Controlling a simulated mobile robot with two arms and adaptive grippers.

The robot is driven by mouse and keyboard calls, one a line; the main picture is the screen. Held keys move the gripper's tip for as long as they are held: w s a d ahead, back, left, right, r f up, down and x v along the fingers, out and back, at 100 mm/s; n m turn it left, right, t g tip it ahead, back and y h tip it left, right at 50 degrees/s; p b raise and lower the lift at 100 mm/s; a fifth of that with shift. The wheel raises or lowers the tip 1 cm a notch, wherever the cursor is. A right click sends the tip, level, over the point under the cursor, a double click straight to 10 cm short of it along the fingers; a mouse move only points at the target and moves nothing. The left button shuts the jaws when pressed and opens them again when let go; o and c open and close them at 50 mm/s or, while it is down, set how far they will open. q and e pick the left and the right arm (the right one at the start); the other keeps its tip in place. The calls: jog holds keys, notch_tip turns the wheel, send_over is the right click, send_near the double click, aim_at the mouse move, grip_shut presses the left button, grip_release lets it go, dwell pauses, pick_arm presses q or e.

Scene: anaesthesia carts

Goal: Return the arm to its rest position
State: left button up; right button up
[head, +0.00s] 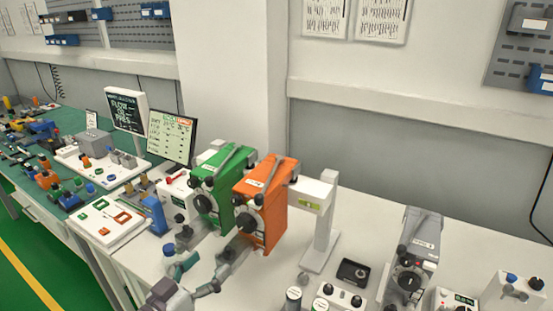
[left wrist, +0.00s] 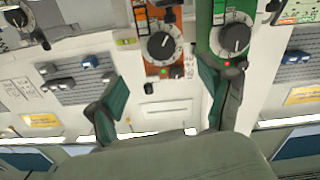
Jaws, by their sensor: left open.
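My left gripper (head: 207,258) is in the lower middle of the head view, open and empty. Its two fingers with teal pads are spread in front of the green vaporizer (head: 218,198) and the orange vaporizer (head: 268,205). In the left wrist view, the open fingers of the left gripper (left wrist: 163,95) have nothing between them. That view shows the orange vaporizer's dial (left wrist: 161,46) and the green vaporizer's dial (left wrist: 234,38) upside down, beyond the fingertips. Contact with the green vaporizer cannot be told. My right gripper is not in view.
A white stand (head: 322,225) is right of the orange vaporizer. A grey vaporizer (head: 414,250) and small boxes line the front right. A white tray (head: 108,222) and a teal-topped bench (head: 62,150) with several parts lie left. Screens (head: 171,137) stand behind.

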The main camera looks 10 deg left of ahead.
pick_arm(q)
jog(key=s+d+f+g+y, duration=0.25)
jog(key=s+f+g, duration=0.5)
jog(key=f, duration=0.45)
jog(key=s+a+f+g+y, duration=0.1)
jog(key=s+f+g+y, duration=0.15)
jog(key=s, duration=0.45)
jog(key=s+a+f+g+y, duration=0.1)
jog(key=s+f+g, duration=0.2)
jog(key=s, duration=0.4)
notch_tip(320, 180, down, 26)
jog(key=g, duration=0.2)
jog(key=s+a+f+b, duration=0.1)
jog(key=s+a+f, duration=0.1)
jog(key=s+f, duration=1.5)
jog(key=shift+s+a+f+g, duration=0.3)
jog(key=shift+f+g, duration=0.1)
jog(key=shift+f, duration=0.25)
